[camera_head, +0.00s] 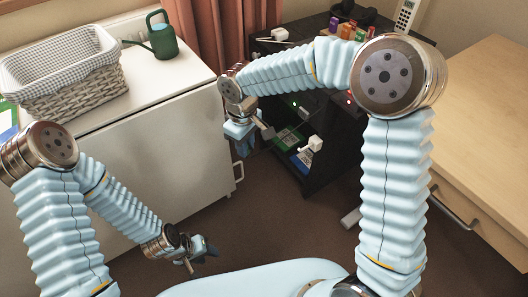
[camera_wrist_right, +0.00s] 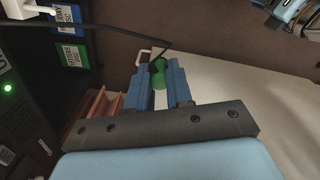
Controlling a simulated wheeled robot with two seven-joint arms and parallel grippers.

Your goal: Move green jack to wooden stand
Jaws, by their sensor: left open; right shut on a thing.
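My right gripper (camera_head: 245,140) hangs in front of the white cabinet's right edge and the dark shelf unit. In the right wrist view, my right gripper (camera_wrist_right: 160,85) has its blue fingers shut on a small green piece with a rounded head, the green jack (camera_wrist_right: 159,76). The jack is hidden in the head view. Several small coloured pieces (camera_head: 346,30) stand in a row on the dark unit's top; what looks like the wooden stand is under them, too small to tell clearly. My left gripper (camera_head: 203,250) is open and empty, low in front of the cabinet.
The white cabinet (camera_head: 150,110) bears a wicker basket (camera_head: 75,85) and a green watering can (camera_head: 160,42). The dark shelf unit (camera_head: 320,165) has a white plug and cables on top (camera_head: 280,35). A wooden desk (camera_head: 490,110) is at right. My right arm crosses before the unit.

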